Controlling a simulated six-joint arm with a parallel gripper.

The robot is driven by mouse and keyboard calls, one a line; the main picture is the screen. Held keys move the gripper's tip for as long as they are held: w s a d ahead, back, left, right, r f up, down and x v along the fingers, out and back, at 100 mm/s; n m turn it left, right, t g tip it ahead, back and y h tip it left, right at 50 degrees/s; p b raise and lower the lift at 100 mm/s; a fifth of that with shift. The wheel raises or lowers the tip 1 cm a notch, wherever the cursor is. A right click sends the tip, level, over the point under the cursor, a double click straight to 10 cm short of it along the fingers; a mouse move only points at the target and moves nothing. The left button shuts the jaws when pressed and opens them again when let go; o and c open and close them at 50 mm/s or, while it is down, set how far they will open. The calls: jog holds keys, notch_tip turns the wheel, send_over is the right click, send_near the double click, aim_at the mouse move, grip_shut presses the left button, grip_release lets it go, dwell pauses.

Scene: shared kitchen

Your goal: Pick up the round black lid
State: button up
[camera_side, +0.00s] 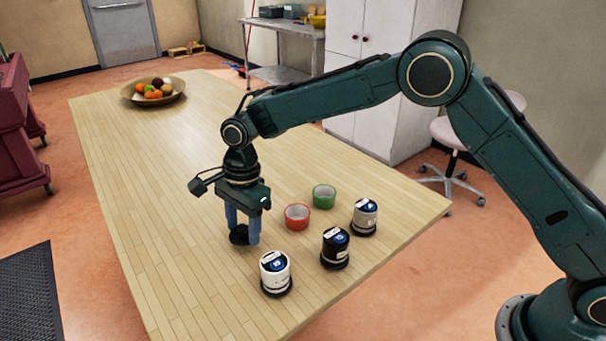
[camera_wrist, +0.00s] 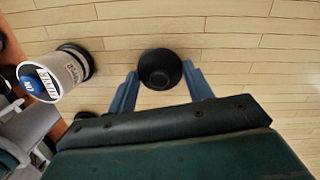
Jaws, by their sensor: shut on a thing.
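The round black lid (camera_side: 239,235) is between the two blue fingers of my gripper (camera_side: 242,237), low over the wooden table in the side view. In the wrist view the lid (camera_wrist: 160,69) shows as a dark disc with a raised round centre. The fingers of my gripper (camera_wrist: 160,88) are shut on its left and right sides. I cannot tell whether the lid touches the table.
A white canister (camera_side: 275,273), a black canister (camera_side: 335,248) and a grey canister (camera_side: 364,217) stand right of my gripper. A red bowl (camera_side: 297,217) and a green bowl (camera_side: 324,196) are behind them. A fruit bowl (camera_side: 153,95) is far back. The table's left side is clear.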

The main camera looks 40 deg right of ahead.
aim_at(243, 225)
notch_tip(243, 225, up, 8)
jog(key=shift+r, duration=0.1)
dwell(0.4)
dwell(0.4)
